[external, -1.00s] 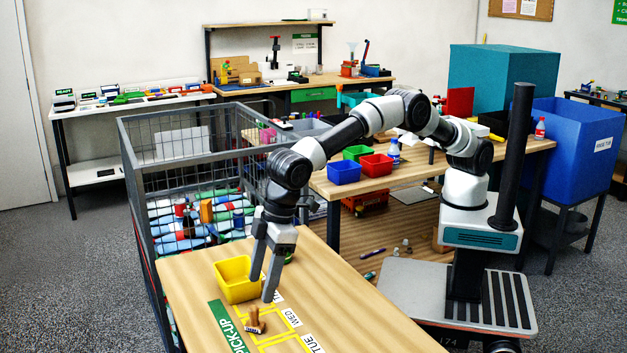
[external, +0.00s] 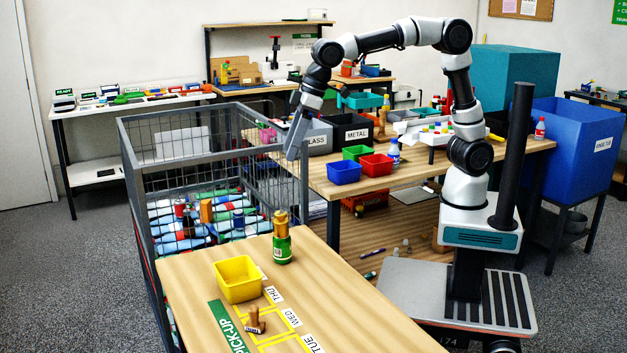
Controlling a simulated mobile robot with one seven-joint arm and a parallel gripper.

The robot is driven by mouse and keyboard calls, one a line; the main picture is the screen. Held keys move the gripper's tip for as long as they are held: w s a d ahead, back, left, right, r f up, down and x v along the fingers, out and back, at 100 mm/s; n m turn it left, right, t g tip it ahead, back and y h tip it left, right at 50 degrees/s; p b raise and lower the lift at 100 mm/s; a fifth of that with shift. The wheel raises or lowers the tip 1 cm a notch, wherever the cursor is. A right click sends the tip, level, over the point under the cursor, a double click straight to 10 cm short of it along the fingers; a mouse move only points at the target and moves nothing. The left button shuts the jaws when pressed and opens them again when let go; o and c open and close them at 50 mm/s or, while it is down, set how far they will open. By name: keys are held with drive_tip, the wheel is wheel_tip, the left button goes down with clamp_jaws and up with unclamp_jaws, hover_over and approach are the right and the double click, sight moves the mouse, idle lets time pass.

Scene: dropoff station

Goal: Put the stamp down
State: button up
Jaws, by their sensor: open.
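The stamp (external: 255,322) is a small brown wooden piece with a knob handle and a pale label at its base. My gripper (external: 294,128) is raised well above and behind the table, over the right side of the wire cage. It is open, with nothing seen between its fingers, and is far from the stamp.
A yellow bin (external: 238,279) and a green bottle with a gold top (external: 282,243) stand on the same table. The wire cage (external: 135,190) holds several bottles. Behind are blue (external: 344,173), green and red bins on a workbench. The table's right front is clear.

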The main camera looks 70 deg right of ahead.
drive_tip(key=s+d+r+m, duration=0.25)
drive_tip(key=s+d, duration=0.35)
drive_tip(key=d, duration=0.7)
drive_tip(key=s+d+f+m+t+h, duration=0.1)
drive_tip(key=s+d+f, duration=0.2)
drive_tip(key=s+d, duration=0.45)
drive_tip(key=s+d+f+m+t+h, duration=0.1)
drive_tip(key=s+d+f, duration=0.1)
drive_tip(key=s+d, duration=0.6)
wheel_tip(320, 180, up, 9)
drive_tip(key=a+p, duration=0.1)
drive_tip(key=p, duration=0.8)
drive_tip(key=shift+s+a, duration=0.3)
drive_tip(key=shift+s, duration=0.05)
